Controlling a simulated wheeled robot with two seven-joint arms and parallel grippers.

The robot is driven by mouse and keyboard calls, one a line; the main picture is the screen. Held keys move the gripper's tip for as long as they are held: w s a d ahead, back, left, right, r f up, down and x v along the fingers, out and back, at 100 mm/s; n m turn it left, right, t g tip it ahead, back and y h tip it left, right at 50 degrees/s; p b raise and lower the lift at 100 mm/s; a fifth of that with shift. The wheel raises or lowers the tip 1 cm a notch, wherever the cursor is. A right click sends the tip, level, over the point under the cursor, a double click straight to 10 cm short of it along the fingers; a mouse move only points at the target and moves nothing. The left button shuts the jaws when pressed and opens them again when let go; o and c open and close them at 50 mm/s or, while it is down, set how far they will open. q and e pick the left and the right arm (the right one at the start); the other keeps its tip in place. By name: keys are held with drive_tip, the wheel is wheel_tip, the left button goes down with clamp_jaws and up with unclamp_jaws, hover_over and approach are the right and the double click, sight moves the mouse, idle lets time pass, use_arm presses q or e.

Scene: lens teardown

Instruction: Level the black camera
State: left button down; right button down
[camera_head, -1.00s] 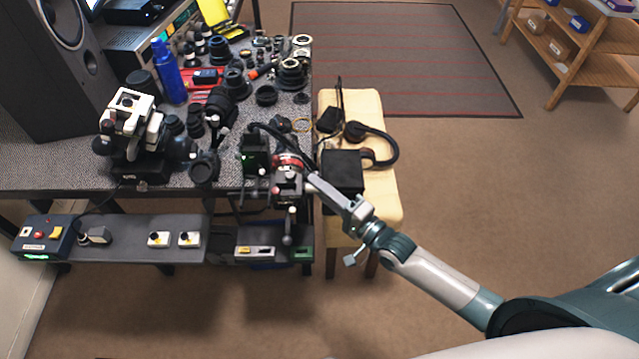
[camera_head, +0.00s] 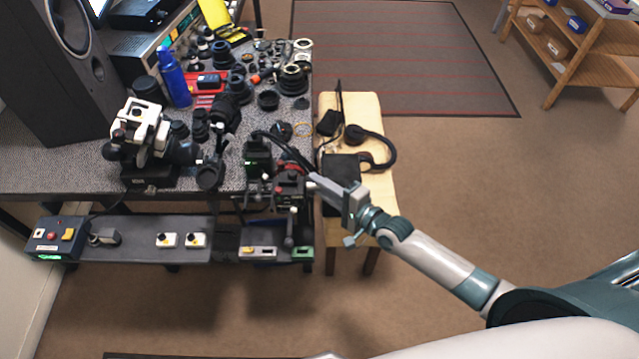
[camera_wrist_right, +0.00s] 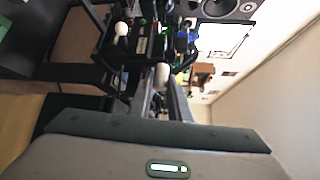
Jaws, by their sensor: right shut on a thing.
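A small black boxy device with a green light, which looks like the black camera (camera_head: 257,152), sits at the front right edge of the workbench. A dark mount with red parts and hanging handles (camera_head: 290,188) is just below and right of it. My right gripper (camera_head: 308,180) reaches in from the right and is shut on a part of this mount; its fingertips are partly hidden. In the right wrist view, the fingers (camera_wrist_right: 165,98) point up at a dark device with a lit green label (camera_wrist_right: 142,45) and white knobs. I cannot tell whether the camera is level. My left gripper is out of view.
A white and black microscope-like device (camera_head: 143,130) and many lens parts crowd the bench. A pale stool (camera_head: 380,195) with headphones (camera_head: 385,150) stands right of it, under my right arm. A lower shelf (camera_head: 135,240) holds small switch boxes.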

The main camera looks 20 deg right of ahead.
drive_tip(key=c, duration=1.6)
unclamp_jaws()
drive_tip(key=shift+w, duration=0.1)
drive_tip(key=shift+c, duration=0.2)
drive_tip(key=shift+d, duration=0.1)
drive_tip(key=b+v, duration=0.3)
drive_tip(key=v, duration=1.4)
drive_tip(key=shift+s+b, duration=0.2)
drive_tip(key=shift+b, duration=0.2)
drive_tip(key=shift+f, duration=0.15)
